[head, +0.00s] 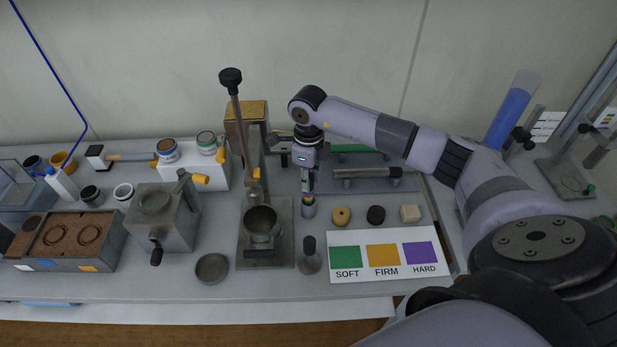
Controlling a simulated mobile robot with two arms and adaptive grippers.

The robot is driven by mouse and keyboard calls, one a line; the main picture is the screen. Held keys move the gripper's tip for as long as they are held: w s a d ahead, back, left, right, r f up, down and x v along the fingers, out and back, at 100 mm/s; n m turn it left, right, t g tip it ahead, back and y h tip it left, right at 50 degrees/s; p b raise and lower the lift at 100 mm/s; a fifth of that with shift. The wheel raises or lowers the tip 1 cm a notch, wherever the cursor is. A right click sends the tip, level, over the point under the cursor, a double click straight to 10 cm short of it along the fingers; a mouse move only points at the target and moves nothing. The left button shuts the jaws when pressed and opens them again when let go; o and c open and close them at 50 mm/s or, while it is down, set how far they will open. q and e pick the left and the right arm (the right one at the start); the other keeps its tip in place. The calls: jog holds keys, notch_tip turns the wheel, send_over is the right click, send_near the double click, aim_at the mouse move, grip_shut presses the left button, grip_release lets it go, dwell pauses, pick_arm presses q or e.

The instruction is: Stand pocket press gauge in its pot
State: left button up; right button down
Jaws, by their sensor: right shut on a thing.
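My right gripper (307,183) reaches down over the middle of the bench, pointing downward. It is shut on a slim upright thing, which looks like the pocket press gauge (308,196), with yellow and blue bands showing just below the fingers. The fingers hide its upper part. A short grey cylinder (309,211) shows directly under the bands. I cannot tell whether this is the pot or the gauge's own lower end, nor whether it touches the bench. My left gripper is not in view.
Left of the gripper stands a metal press (265,258) with a cup (262,224). A black-handled tamper (310,257) stands in front. The SOFT/FIRM/HARD card (385,256) and several small samples (376,215) lie to the right. A grey tray (395,183) lies behind.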

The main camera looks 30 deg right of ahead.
jog(key=c, duration=1.3)
grip_release()
notch_tip(320, 180, up, 12)
jog(key=shift+f, duration=0.1)
